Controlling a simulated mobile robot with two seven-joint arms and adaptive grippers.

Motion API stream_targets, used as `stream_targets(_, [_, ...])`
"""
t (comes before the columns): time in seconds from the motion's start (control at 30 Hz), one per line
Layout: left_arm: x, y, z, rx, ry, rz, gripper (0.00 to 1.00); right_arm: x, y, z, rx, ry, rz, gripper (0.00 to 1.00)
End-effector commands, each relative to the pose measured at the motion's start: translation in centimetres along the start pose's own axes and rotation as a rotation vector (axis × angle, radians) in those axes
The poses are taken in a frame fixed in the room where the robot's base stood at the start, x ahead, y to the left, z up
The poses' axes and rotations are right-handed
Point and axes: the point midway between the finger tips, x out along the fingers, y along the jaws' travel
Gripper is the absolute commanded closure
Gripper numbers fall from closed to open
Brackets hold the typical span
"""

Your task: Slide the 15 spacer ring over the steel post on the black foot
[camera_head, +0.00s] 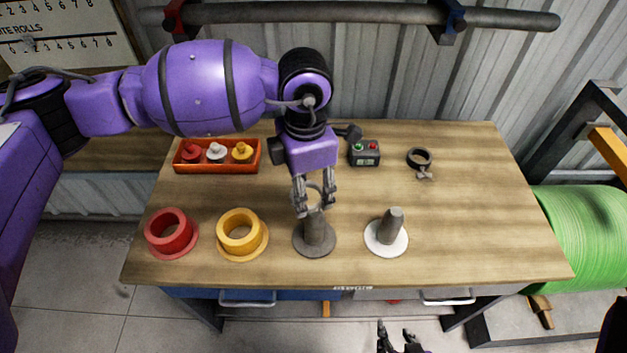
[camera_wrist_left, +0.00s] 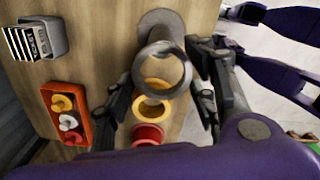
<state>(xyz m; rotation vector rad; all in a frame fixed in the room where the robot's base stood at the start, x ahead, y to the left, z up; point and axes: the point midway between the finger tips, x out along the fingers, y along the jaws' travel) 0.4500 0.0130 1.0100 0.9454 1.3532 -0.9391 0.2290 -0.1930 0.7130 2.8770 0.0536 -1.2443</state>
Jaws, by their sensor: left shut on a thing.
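My left gripper (camera_head: 315,197) is shut on a grey spacer ring (camera_wrist_left: 160,70); no number on the ring is legible. The steel post (camera_head: 317,230) stands upright on the black foot (camera_head: 314,249), straight below the gripper in the head view. The ring is at or just above the post's top; I cannot tell whether the tip is inside it. In the left wrist view the ring hides much of the post, with the foot (camera_wrist_left: 160,20) beyond it. My right gripper (camera_head: 397,338) is at the bottom edge, apart from the table, its fingers spread and empty.
A second post (camera_head: 394,220) on a white foot (camera_head: 386,245) stands right of the black foot. A yellow flanged ring (camera_head: 259,245) and a red one (camera_head: 187,245) lie left. An orange tray (camera_head: 216,169), a control box (camera_head: 365,153) and a dark clamp (camera_head: 420,160) sit further back. The table's right side is clear.

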Motion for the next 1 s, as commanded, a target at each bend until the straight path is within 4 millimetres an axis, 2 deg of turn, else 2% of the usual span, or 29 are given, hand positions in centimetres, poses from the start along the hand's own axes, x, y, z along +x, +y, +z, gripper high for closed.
stream_targets(0.2, [-0.9,-0.3,1.2,-0.158,0.0,-0.003,0.81,0.2,0.2,-0.1,-0.002,0.002,0.002,0.6])
stream_targets(0.57, [-1.1,-0.3,1.2,-0.168,-0.001,-0.002,0.81,0.2,0.2,-0.3,-0.003,0.006,0.002,0.6])
stream_targets(0.7, [-1.3,-0.2,1.2,-0.169,-0.002,0.002,0.81,0.1,0.2,-1.0,-0.005,0.017,0.002,0.6])
stream_targets(1.0, [0.8,-0.3,1.2,-0.168,-0.001,-0.002,0.81,0.1,0.3,0.4,-0.007,-0.008,0.002,0.6])
